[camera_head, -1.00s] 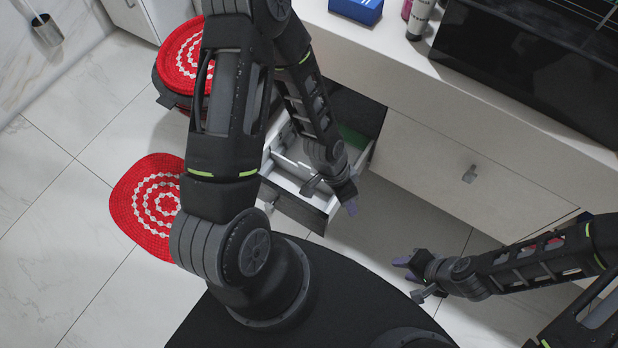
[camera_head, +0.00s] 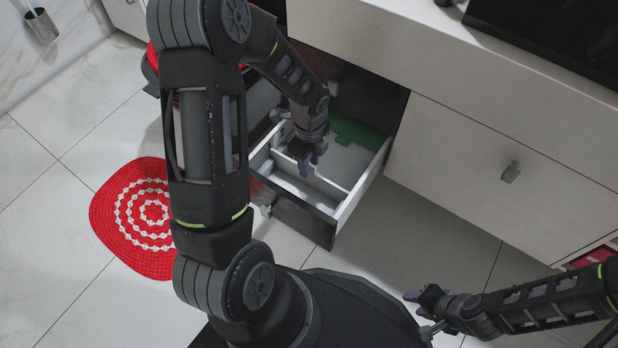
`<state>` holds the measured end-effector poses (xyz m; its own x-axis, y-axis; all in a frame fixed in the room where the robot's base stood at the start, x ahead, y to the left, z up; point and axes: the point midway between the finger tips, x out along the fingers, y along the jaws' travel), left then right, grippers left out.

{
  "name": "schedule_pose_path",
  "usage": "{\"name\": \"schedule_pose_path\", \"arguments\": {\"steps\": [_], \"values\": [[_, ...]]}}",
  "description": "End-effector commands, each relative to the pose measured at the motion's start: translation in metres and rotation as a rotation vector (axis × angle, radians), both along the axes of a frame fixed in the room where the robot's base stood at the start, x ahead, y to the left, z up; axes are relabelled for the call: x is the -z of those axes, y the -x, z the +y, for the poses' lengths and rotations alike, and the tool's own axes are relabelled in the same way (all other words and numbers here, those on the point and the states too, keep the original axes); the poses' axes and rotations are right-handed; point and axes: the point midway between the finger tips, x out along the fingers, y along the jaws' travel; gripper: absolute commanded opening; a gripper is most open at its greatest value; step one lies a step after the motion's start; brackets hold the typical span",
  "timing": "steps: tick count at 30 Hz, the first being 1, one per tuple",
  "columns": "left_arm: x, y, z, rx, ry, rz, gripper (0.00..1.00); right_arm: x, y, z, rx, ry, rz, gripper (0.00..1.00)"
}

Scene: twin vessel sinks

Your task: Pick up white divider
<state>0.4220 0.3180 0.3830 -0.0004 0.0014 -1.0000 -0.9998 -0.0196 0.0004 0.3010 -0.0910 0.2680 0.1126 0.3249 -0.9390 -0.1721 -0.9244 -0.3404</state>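The white divider (camera_head: 327,184) stands inside the open drawer (camera_head: 345,215), splitting its inside into compartments. My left gripper (camera_head: 309,166) points down over the drawer, at the divider's left part in the picture. My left wrist hides part of the drawer's back left. My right gripper (camera_head: 414,304) is open and empty, low at the right, away from the drawer.
A green item (camera_head: 354,130) lies at the drawer's back. The white cabinet front (camera_head: 480,150) with a handle (camera_head: 511,172) borders the drawer on the right. A red and white round mat (camera_head: 125,240) lies on the tiled floor at left.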

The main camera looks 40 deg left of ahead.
Motion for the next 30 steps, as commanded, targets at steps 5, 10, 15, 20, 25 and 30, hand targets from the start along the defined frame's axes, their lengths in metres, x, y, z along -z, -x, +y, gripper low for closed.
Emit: {"name": "schedule_pose_path", "arguments": {"steps": [5, 10, 15, 20, 25, 30], "values": [[0.015, 0.000, 0.000, -0.001, 0.001, 0.002, 0.33, 0.008, -0.001, 0.000, 0.001, 0.000, -0.002, 0.36], [0.028, 0.000, 0.000, -0.001, 0.001, 0.000, 0.33, 0.013, -0.002, 0.000, 0.003, 0.001, -0.005, 0.36], [0.026, 0.000, 0.000, -0.002, 0.001, -0.001, 0.33, 0.012, -0.002, 0.000, 0.002, 0.001, -0.006, 0.36], [0.031, 0.000, 0.000, -0.002, 0.001, 0.000, 0.33, 0.016, -0.002, 0.001, 0.002, 0.001, -0.006, 0.36], [0.055, -0.001, 0.001, -0.002, 0.001, 0.001, 0.33, 0.033, -0.004, 0.001, 0.005, 0.002, -0.012, 0.36], [0.076, -0.001, 0.001, -0.001, 0.002, 0.001, 0.33, 0.045, -0.006, 0.001, 0.008, 0.003, -0.017, 0.36]]}}
